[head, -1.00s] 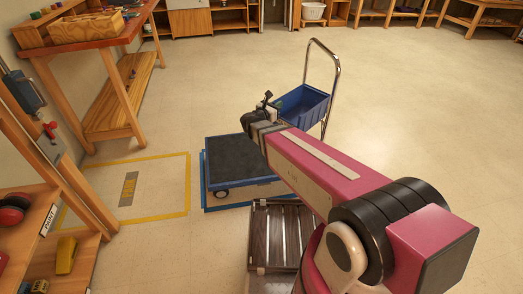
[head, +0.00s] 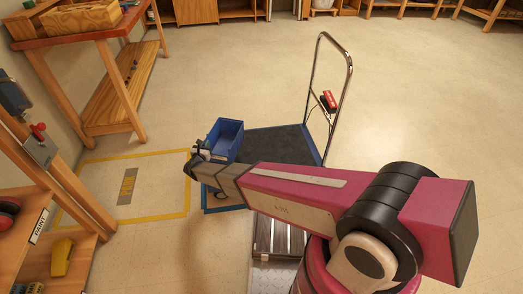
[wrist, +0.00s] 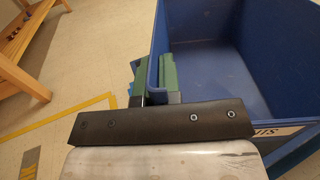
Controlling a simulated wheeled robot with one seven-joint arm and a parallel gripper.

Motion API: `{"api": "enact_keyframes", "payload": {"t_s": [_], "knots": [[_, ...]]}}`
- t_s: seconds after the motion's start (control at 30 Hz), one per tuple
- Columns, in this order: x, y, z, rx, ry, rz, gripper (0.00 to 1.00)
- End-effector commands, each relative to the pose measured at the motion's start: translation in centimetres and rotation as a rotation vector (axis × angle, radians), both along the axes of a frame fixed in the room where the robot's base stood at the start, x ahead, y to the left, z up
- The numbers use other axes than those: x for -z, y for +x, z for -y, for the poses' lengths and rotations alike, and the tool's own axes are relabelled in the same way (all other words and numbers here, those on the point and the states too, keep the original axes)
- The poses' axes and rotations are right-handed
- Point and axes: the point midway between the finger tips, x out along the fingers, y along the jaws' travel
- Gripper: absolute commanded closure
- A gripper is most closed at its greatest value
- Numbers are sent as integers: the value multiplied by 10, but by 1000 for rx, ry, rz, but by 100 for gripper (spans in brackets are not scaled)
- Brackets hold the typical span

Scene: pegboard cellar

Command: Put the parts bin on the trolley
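The parts bin is a blue open-topped box (head: 226,136), with a pale label on one wall in the wrist view (wrist: 240,60), where it looks empty. My gripper (head: 196,153) is shut on the bin's left wall; in the wrist view one green finger is outside and one inside (wrist: 157,78). The trolley has a dark deck (head: 285,143), a blue edge and a tall chrome handle (head: 349,65). The bin appears over the deck's left part. I cannot tell whether it touches the deck. My arm hides the deck's front.
A yellow floor outline (head: 140,157) with a grey plate (head: 127,186) lies left of the trolley. A workbench (head: 95,28) stands behind it, and a wooden shelf (head: 75,245) is at near left. A red box (head: 328,101) is at the handle. The floor beyond is open.

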Motion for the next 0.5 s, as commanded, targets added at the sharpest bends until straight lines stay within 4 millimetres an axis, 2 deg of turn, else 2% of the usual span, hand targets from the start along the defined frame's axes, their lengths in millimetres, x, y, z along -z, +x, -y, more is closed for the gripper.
{"api": "enact_keyframes", "payload": {"t_s": [0.07, 0.17, 0.5], "knots": [[8, -4, -9, -13, -3, 1, 100], [15, -1, -8, -19, -2, 1, 100], [53, 43, 36, -16, -3, 0, 100]]}}
